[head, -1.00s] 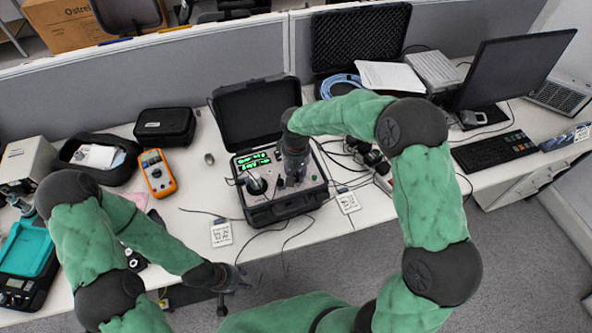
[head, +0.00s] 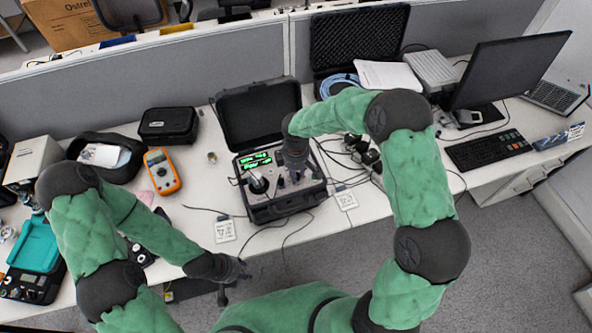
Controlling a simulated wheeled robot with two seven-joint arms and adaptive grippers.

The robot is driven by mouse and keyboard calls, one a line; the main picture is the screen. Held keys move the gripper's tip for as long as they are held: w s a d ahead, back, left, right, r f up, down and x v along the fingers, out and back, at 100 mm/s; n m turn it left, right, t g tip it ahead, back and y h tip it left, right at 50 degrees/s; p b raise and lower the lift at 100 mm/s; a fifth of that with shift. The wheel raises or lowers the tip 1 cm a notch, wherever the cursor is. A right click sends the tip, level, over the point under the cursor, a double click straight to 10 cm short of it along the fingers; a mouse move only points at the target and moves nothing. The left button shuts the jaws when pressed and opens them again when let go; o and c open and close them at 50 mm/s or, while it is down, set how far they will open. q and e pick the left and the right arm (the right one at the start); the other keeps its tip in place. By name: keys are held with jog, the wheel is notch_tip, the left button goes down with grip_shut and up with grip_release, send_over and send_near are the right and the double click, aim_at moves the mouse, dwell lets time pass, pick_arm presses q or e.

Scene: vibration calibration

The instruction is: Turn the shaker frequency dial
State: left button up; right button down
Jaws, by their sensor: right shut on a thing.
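The shaker unit is a black case (head: 266,214) with its lid (head: 259,112) raised, in the middle of the table. Its panel has a green lit display (head: 259,162) and a round fitting (head: 257,181) with a pale post at the left. My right gripper (head: 296,171) reaches down from above onto the right part of the panel. It is shut on a small part there, apparently the frequency dial, which the gripper hides. My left gripper (head: 237,283) hangs empty in front of the table's front edge, away from the case, with its fingers apart.
A yellow multimeter (head: 162,171) and a black pouch (head: 168,125) lie left of the case. Cables and adapters (head: 365,155) crowd its right side. Marker cards (head: 225,231) lie near the front edge. A monitor (head: 513,68) and a keyboard (head: 485,149) stand at the right.

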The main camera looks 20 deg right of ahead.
jog(key=n+p, duration=0.2)
jog(key=n, duration=0.2)
jog(key=shift+r+n, duration=0.1)
jog(key=shift+n, duration=0.2)
jog(key=n+p, duration=0.2)
jog(key=n, duration=0.2)
jog(key=shift+n, duration=0.3)
jog(key=shift+p, duration=0.3)
jog(key=c, duration=1)
grip_release()
notch_tip(320, 180, up, 12)
jog(key=shift+f, duration=0.1)
